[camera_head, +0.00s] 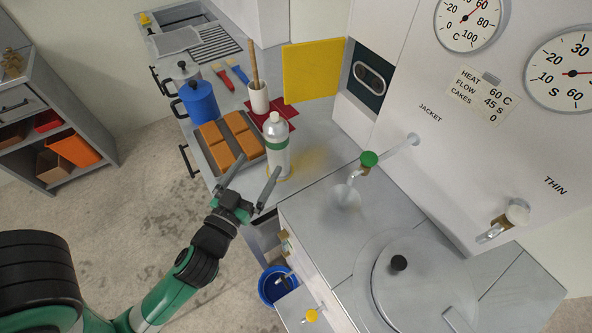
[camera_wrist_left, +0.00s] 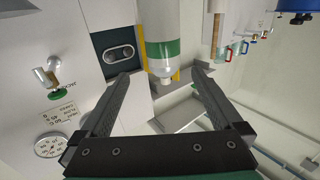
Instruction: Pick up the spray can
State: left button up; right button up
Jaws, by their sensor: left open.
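The spray can (camera_head: 278,154) appears to be the pale upright bottle with a green band and a whitish cap, standing on the counter. It also shows upside down in the left wrist view (camera_wrist_left: 160,38), centred beyond the fingers. My left gripper (camera_head: 258,165) is open and empty, close to the can on its near left side. In the left wrist view its two fingers (camera_wrist_left: 160,78) are spread wider than the can. I cannot tell how far the can is from the fingertips. My right gripper is not in view.
A tray (camera_head: 224,175) of orange-brown blocks sits left of the can. A white holder (camera_head: 259,99) with a stick, a red cloth (camera_head: 284,121) and a blue pot (camera_head: 199,102) stand behind. A machine with a green-knobbed valve (camera_head: 369,159) is at right.

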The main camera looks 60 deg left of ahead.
aim_at(272, 143)
pick_arm(q)
jog(key=p+x, duration=0.2)
jog(key=x, duration=0.4)
jog(key=shift+w+a, duration=0.1)
jog(key=shift+a, duration=0.1)
jog(key=shift+a+f+x, duration=0.1)
jog(key=shift+x, duration=1.25)
jog(key=shift+a+f+x, duration=0.15)
jog(key=shift+x, duration=1.25)
jog(key=shift+s+d, duration=0.1)
jog(key=shift+s, duration=0.15)
grip_shut()
